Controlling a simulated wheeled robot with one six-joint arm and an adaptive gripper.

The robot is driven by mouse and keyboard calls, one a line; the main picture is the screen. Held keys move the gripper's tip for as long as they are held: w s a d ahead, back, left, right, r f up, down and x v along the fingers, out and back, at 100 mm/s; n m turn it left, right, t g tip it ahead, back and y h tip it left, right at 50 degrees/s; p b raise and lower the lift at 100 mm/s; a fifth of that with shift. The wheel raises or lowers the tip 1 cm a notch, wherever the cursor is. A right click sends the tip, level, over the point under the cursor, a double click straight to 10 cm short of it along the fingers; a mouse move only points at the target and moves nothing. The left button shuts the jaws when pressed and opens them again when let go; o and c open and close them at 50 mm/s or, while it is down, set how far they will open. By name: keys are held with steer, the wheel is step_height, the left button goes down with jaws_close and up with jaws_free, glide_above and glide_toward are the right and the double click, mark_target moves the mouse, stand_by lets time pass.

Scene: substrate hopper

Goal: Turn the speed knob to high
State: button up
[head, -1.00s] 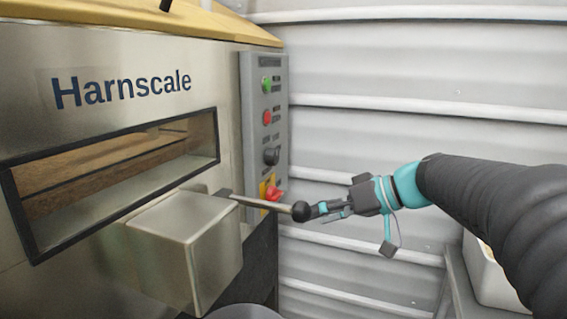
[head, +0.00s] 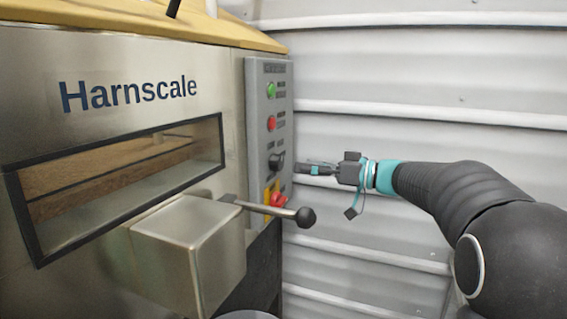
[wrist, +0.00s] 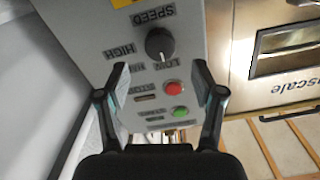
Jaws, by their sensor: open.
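The black speed knob (head: 276,161) is on the grey control panel (head: 253,110) at the right side of the hopper, below the green and red buttons. In the wrist view the knob (wrist: 159,44) has a light pointer line; SPEED, HIGH and LOW labels surround it, and the view is turned over. My gripper (head: 300,168) is at about the knob's height, just right of the panel. In the wrist view my gripper (wrist: 160,80) is open and empty, its fingertips apart from the knob, which lies beyond them.
A lever with a black ball end (head: 305,217) sticks out below my gripper. A red switch on a yellow plate (head: 279,199) is under the knob. Green (wrist: 180,111) and red (wrist: 174,89) buttons are near the knob. A corrugated wall (head: 430,80) stands behind; the space before it is open.

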mark_target(281, 164)
steer(key=shift+p+x, duration=0.3)
steer(key=shift+x, duration=2.85)
steer(key=shift+f, duration=0.1)
steer(key=c, duration=1.1)
